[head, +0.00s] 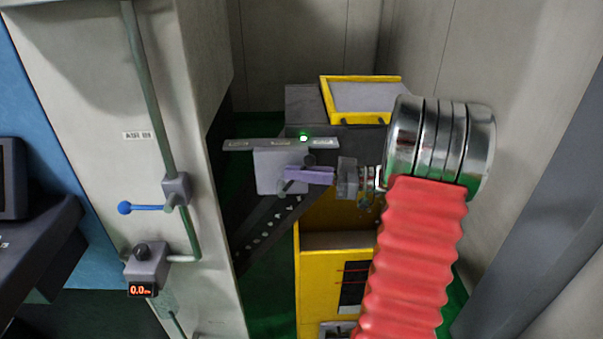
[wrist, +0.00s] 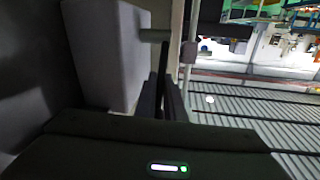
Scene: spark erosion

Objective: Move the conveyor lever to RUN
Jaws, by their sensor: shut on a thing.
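The conveyor lever's grey box (head: 268,180) is near the middle of the head view, under a strip with several small labels (head: 255,144). The lever, with a dark knob (head: 309,160), leans up and to the right; their lettering is too small to read. My gripper (head: 296,175) reaches in from the right and is shut on the lever, hiding its middle. In the wrist view the dark fingers of my gripper (wrist: 165,95) are close together beside a grey block (wrist: 110,55). The grasp itself is dark and hard to see there.
A green lamp (head: 303,138) glows at the strip's right part. A yellow machine (head: 320,240) stands below and behind the box. A pale pillar (head: 100,90) with a blue-knobbed handle (head: 124,208) and a small display box (head: 147,265) stands at left.

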